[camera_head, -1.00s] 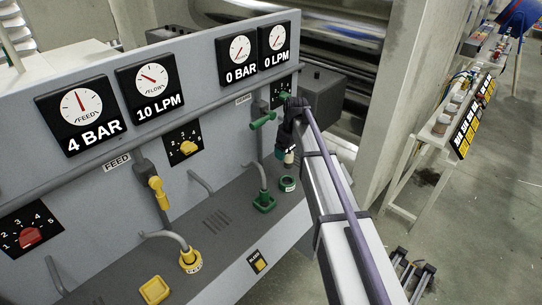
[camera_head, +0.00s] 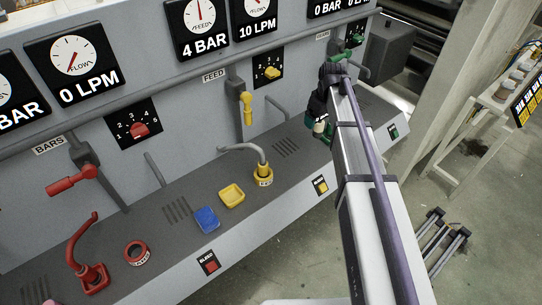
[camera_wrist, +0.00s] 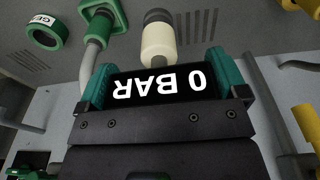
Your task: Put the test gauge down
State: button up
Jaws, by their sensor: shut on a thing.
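My gripper (camera_wrist: 162,82) is shut on the test gauge, with a teal finger on each side of it. The gauge's black display (camera_wrist: 160,84) reads 0 BAR, upside down in the wrist view. A cream part with a dark end (camera_wrist: 158,42) shows beyond it, apparently the gauge's stem. In the head view my gripper (camera_head: 323,108) is above the far right part of the bench, with the cream part hanging below it. A green labelled ring (camera_wrist: 42,32) and a green hose fitting (camera_wrist: 95,22) are at the upper left of the wrist view; the bench is not visibly touched.
A red ring (camera_head: 136,253), red hose fitting (camera_head: 92,275) and yellow hose fitting (camera_head: 263,177) stand nearby. Red (camera_head: 72,181) and yellow (camera_head: 247,107) handles stick out from the panel.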

aim_at(316, 136)
notch_tip(316, 136, down, 10)
jog(key=b, duration=0.8)
jog(key=shift+a+r, duration=0.1)
jog(key=shift+r, duration=0.05)
jog(key=shift+s+r, duration=0.1)
jog(key=shift+r, duration=0.25)
jog(key=shift+f, duration=0.25)
jog(key=o, duration=0.7)
jog(key=shift+r, duration=0.1)
